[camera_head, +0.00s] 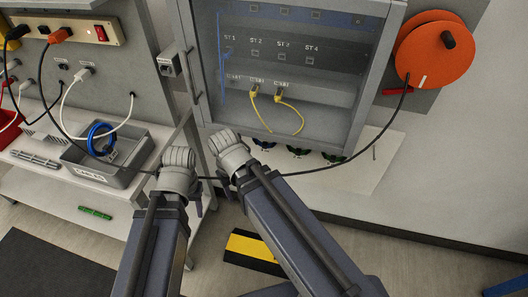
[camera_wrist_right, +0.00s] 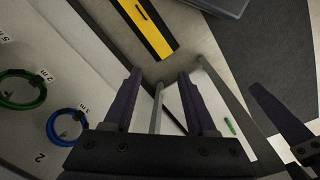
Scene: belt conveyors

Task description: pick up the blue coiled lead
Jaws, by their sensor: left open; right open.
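A blue coiled lead (camera_head: 101,138) lies in the grey tray (camera_head: 122,178) on the bench at the left of the head view. Another blue coil (camera_wrist_right: 66,127) is on the white board in the right wrist view, beside a green coil (camera_wrist_right: 22,88). My left gripper (camera_head: 194,198) points down to the right of the tray, apart from the lead. Its fingers are mostly hidden by the wrist. My right gripper (camera_wrist_right: 159,76) is open and empty, below the cabinet. One left finger (camera_wrist_right: 280,115) shows at the right of that view.
A cabinet (camera_head: 355,119) with yellow leads (camera_head: 277,98) stands ahead. A black cable runs from the orange reel (camera_head: 436,50) past both wrists towards the bench. Several leads hang over the tray area.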

